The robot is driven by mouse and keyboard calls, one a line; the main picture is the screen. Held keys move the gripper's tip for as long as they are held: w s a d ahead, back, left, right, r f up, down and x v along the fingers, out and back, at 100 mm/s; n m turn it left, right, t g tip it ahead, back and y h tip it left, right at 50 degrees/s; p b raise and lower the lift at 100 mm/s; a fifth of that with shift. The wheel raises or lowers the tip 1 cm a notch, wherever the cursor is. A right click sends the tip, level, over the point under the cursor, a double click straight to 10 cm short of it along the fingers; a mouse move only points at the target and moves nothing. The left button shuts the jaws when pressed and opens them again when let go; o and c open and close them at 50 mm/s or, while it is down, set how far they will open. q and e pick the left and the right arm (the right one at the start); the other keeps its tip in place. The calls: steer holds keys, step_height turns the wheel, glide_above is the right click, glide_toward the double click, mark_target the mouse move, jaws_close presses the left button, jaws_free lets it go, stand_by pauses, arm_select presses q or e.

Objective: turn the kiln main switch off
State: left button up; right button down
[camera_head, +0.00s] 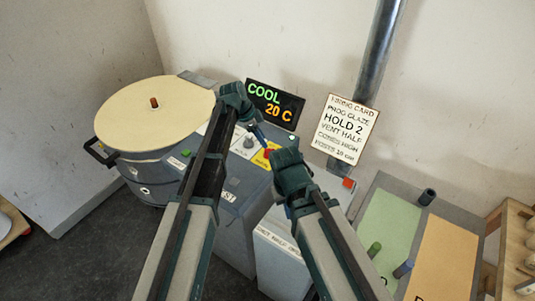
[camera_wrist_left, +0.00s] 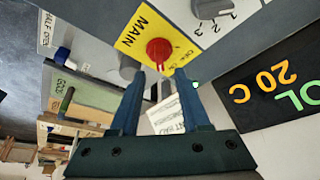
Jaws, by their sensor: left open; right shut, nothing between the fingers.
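The kiln main switch is a red round knob (camera_wrist_left: 159,52) on a yellow plate (camera_wrist_left: 132,38) marked MAIN, with small OFF and ON lettering beside it. In the head view the red knob (camera_head: 268,153) shows only in part between my two grippers. I cannot tell which mark it points to. My left gripper (camera_head: 262,138) is open above the panel. In the left wrist view its two fingers (camera_wrist_left: 163,82) point at the knob with a gap between them and nothing held. My right gripper (camera_head: 286,160) is shut and empty beside the switch; its fingertips are mostly hidden.
A grey dial (camera_head: 249,141) with numbers sits beside the yellow plate. The display (camera_head: 275,104) behind reads COOL 20 C. A firing card (camera_head: 346,129) stands right of it, near a metal pipe (camera_head: 380,45). The round kiln lid (camera_head: 130,118) is at left; green and orange trays (camera_head: 445,255) are at right.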

mark_target(269, 149)
arm_select(q)
steer(key=b+x, duration=0.4)
steer(key=x, duration=0.1)
steer(key=shift+f, duration=0.3)
jaws_close()
